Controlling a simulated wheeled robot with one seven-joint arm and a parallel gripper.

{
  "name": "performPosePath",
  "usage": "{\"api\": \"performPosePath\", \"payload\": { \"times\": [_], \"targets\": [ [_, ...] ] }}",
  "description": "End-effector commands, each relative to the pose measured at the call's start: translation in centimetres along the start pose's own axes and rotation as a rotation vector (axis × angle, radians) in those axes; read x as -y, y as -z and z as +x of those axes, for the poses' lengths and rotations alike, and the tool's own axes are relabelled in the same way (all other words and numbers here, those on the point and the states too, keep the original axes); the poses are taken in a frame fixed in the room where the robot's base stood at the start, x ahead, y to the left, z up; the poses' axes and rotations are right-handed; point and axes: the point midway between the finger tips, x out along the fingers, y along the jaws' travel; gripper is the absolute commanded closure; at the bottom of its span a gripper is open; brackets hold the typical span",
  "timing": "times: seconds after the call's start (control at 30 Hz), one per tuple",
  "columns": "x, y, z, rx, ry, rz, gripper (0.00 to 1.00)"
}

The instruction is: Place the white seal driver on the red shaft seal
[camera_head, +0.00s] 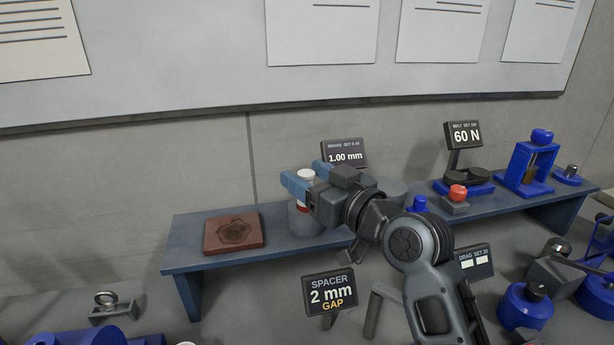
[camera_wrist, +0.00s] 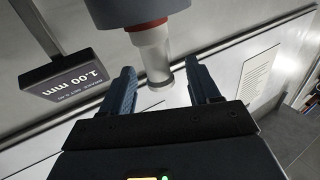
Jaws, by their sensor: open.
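The white seal driver (camera_wrist: 153,53) stands on the red shaft seal (camera_wrist: 147,25), which shows as a red ring on the end of a grey cylinder (camera_wrist: 135,6). The wrist view shows them upside down. No gap shows between driver and seal. In the head view, the driver's white top (camera_head: 306,174) shows between the blue fingers, and the grey cylinder (camera_head: 303,224) is partly hidden by my gripper. My gripper (camera_head: 302,174) is open, with one finger on each side of the driver. In the wrist view (camera_wrist: 160,67) gaps show between the driver and both fingers.
A reddish-brown block (camera_head: 234,234) lies left on the blue bench (camera_head: 185,258). A 1.00 mm sign (camera_head: 345,154) stands close behind my gripper. A red-topped part (camera_head: 457,193) and a blue frame (camera_head: 526,167) stand to the right. A spacer sign (camera_head: 330,292) is in front.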

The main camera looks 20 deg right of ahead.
Motion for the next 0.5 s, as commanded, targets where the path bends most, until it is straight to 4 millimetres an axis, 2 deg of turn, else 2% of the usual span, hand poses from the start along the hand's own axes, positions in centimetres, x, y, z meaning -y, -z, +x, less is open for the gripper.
{"api": "performPosePath", "payload": {
  "times": [0.3, 0.5],
  "targets": [
    [-0.1, -0.5, -6.4, 0.001, -0.003, 0.001, 0.39],
    [-0.1, -0.4, -9.7, 0.001, -0.003, 0.001, 0.39]
  ]
}}
